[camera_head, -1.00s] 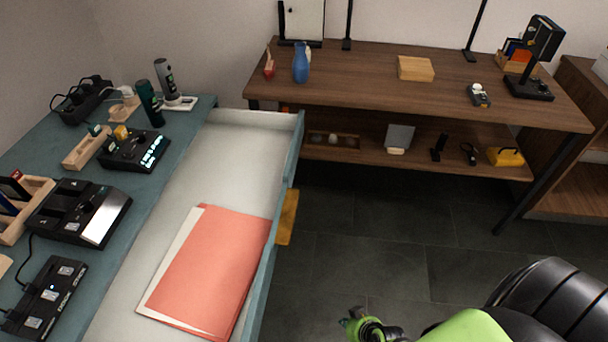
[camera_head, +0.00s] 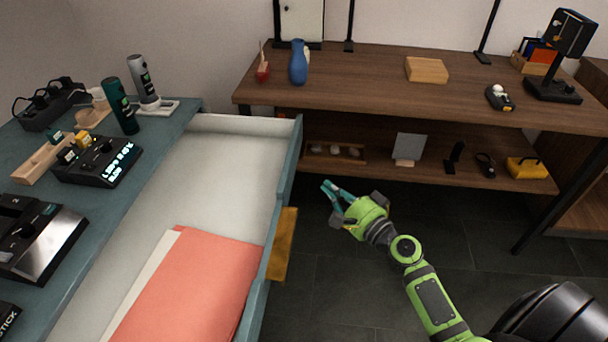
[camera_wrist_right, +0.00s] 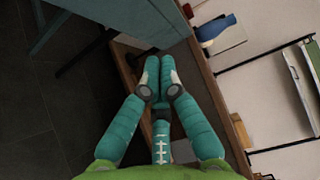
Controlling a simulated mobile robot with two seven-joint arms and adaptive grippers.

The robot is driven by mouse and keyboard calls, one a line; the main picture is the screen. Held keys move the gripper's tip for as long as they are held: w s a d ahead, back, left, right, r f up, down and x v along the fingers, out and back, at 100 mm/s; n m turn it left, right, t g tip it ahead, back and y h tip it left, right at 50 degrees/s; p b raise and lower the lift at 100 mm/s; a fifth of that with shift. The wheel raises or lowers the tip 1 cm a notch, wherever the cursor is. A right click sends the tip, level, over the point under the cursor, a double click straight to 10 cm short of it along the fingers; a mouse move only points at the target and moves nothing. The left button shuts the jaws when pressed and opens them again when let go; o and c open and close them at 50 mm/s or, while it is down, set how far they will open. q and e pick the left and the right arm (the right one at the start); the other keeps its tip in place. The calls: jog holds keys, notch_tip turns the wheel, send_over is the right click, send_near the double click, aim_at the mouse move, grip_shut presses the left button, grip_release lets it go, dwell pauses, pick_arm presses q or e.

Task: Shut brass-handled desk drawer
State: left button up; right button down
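The blue-grey desk drawer (camera_head: 220,165) stands pulled out to the right of the desk (camera_head: 100,225) in the head view. Its brass handle (camera_head: 283,245) is on the outer face of the drawer front (camera_head: 290,165). A red folder (camera_head: 195,290) over white paper lies inside. My right gripper (camera_head: 328,188) is in free space to the right of the drawer front, beyond the handle and apart from it. Its teal fingers also show in the right wrist view (camera_wrist_right: 160,70), tips near each other with nothing seen between them; how far they are closed is unclear. My left gripper is out of view.
A wooden table (camera_head: 380,85) with a lower shelf (camera_head: 430,170) stands at the back, holding a blue vase (camera_head: 298,63), a wooden block (camera_head: 427,70) and small items. Devices and bottles crowd the desk top.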

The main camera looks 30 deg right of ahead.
aim_at(292, 168)
jog(key=w+a, duration=0.1)
jog(key=w, duration=0.1)
jog(key=w+a+p, duration=0.1)
jog(key=w, duration=0.1)
jog(key=w+a, duration=0.1)
jog(key=w, duration=0.1)
jog(key=shift+a, duration=0.25)
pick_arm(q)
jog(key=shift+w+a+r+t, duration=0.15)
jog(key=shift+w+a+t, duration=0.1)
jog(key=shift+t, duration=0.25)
pick_arm(e)
jog(key=shift+w+a, duration=0.25)
jog(key=shift+a, duration=0.1)
